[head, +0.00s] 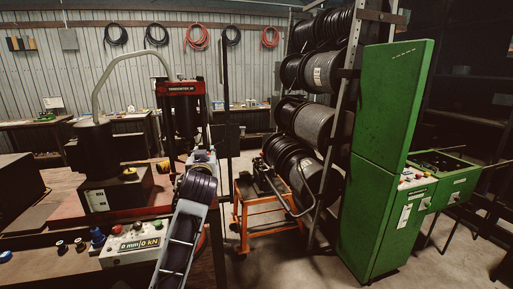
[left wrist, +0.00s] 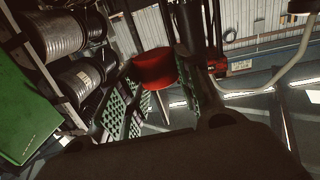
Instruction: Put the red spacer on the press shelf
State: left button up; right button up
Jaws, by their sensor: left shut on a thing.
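The red spacer (left wrist: 155,64) is a short red cylinder, seen in the left wrist view. In the head view I cannot clearly make out the spacer or those fingertips. The press (head: 183,110) is a red and black upright machine at the centre left in the head view, with a red head and a grey hose. Its shelf cannot be told apart clearly. My right gripper is not in view.
A control box (head: 133,246) with coloured buttons stands at the front of the bench. Hose spools (head: 318,122) fill a rack right of the press, beside a tall green cabinet (head: 392,150). An orange stand (head: 262,215) is on the floor.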

pick_arm(q)
jog(key=shift+s+m+h, duration=0.8)
jog(key=shift+s+h, duration=0.4)
jog(key=shift+s, duration=0.85)
jog(key=s+a+f, duration=0.1)
jog(key=s+f, duration=0.3)
jog(key=f, duration=0.6)
jog(key=s+a+f, duration=0.2)
jog(key=s+f, duration=0.3)
jog(key=f, duration=0.6)
jog(key=s+a+f, duration=0.1)
jog(key=s+f, duration=0.3)
jog(key=f, duration=0.7)
jog(key=shift+s+a+f+h, duration=0.25)
jog(key=shift+s+a+h, duration=0.05)
jog(key=shift+s, duration=0.05)
jog(key=shift+d+r+m+h, duration=0.75)
jog(key=shift+d+m+h, duration=0.05)
jog(key=shift+d, duration=0.1)
jog(key=shift+d+r+h, duration=0.1)
jog(key=shift+r+h, duration=0.05)
jog(key=shift+h, duration=0.15)
